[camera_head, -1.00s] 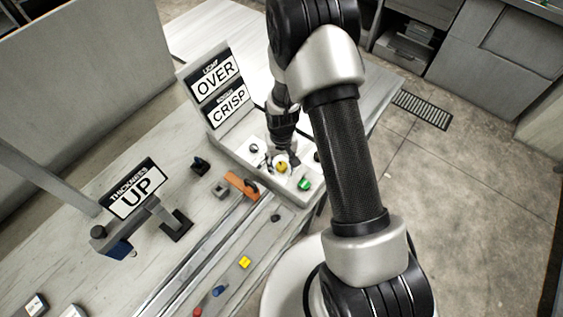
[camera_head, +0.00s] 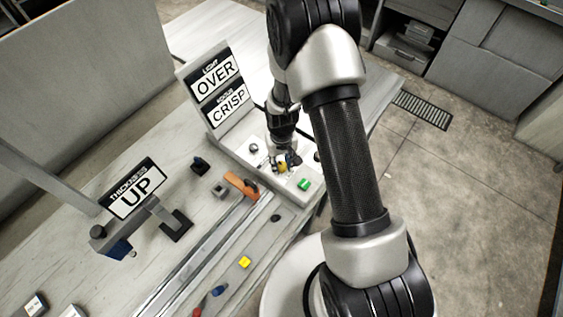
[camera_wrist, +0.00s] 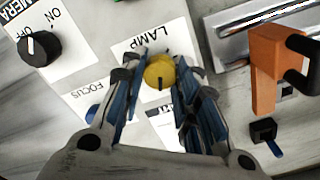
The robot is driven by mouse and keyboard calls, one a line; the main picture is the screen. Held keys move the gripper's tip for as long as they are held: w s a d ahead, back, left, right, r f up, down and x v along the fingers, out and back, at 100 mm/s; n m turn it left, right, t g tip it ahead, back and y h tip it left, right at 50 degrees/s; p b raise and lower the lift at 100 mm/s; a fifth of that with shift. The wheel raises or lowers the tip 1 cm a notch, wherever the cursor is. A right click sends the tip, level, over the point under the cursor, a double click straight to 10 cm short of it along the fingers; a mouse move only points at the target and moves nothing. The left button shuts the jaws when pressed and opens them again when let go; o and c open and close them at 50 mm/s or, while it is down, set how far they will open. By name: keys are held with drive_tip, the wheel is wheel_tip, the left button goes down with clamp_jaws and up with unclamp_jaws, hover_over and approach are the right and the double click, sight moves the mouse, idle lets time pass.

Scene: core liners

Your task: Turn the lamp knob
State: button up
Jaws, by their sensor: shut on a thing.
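The lamp knob (camera_wrist: 160,73) is a round yellow knob with a dark pointer line, on a white plate marked LAMP. It shows in the wrist view between the fingertips of my gripper (camera_wrist: 163,82). The fingers are closed around it, one on each side. In the head view my gripper (camera_head: 287,160) is down at the panel, and the yellow knob (camera_head: 283,168) shows partly beneath the fingers. The signs above the panel read LIGHT OVER (camera_head: 214,78) and FOCUS CRISP (camera_head: 228,106).
A black CAMERA knob (camera_wrist: 40,48) on a white plate is left of my gripper. An orange clamp (camera_wrist: 268,68) stands to the right. A green button (camera_head: 304,184) is close by on the panel. The THICKNESS UP sign (camera_head: 134,189) stands further left on the table.

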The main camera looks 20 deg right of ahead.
sight(281, 165)
drive_tip(key=n+b, duration=0.1)
drive_tip(key=n, duration=0.5)
drive_tip(key=shift+n, duration=0.3)
idle(0.4)
drive_tip(key=o, duration=1.1)
drive_tip(key=shift+c, duration=0.2)
wheel_tip(281, 165, up, 12)
